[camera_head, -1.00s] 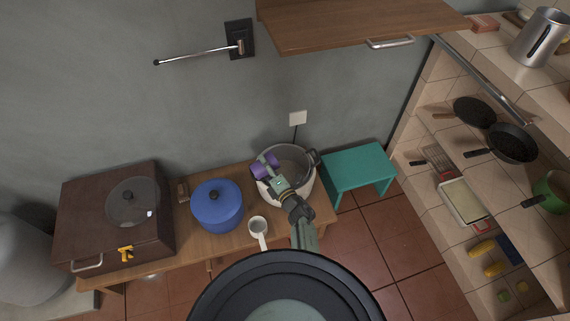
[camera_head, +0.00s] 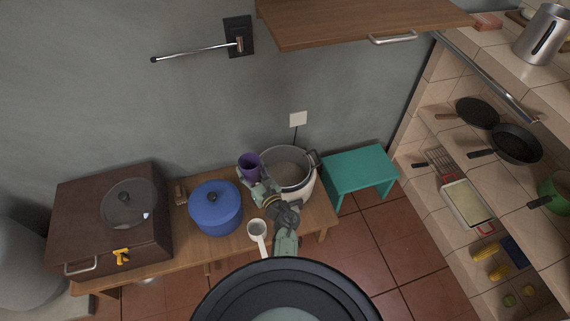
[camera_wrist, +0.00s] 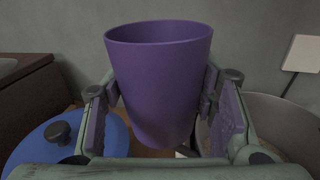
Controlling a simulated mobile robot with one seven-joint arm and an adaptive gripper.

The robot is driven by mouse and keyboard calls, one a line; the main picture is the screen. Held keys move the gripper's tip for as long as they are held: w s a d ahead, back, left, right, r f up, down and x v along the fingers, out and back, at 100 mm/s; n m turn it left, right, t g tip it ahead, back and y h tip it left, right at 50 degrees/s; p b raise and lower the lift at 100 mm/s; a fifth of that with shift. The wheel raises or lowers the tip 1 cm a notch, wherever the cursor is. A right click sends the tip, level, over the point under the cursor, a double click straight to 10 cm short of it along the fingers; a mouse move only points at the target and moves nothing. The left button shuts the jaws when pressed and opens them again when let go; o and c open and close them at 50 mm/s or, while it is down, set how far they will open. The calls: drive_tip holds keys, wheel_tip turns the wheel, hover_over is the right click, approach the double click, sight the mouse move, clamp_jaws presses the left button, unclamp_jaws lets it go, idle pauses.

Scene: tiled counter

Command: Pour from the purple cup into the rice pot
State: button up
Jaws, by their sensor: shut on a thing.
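The purple cup (camera_head: 249,166) is upright in the head view, just left of the rice pot's rim. In the wrist view the purple cup (camera_wrist: 160,85) fills the middle, its mouth up and its inside mostly hidden. My gripper (camera_head: 258,183) is shut on the cup, with a finger pad on each side of it. The rice pot (camera_head: 303,187) is white with an open top and a grey inside, and stands at the right end of the wooden table. Its rim also shows at the lower right of the wrist view (camera_wrist: 285,108).
A blue lidded pot (camera_head: 216,208) stands left of the rice pot. A brown box (camera_head: 80,215) is at the left. A teal stool (camera_head: 358,170) stands right of the table. A wooden cabinet (camera_head: 350,22) hangs above.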

drive_tip(key=shift+r+p, duration=2.15)
drive_tip(key=shift+r, duration=0.45)
drive_tip(key=shift+f, duration=0.1)
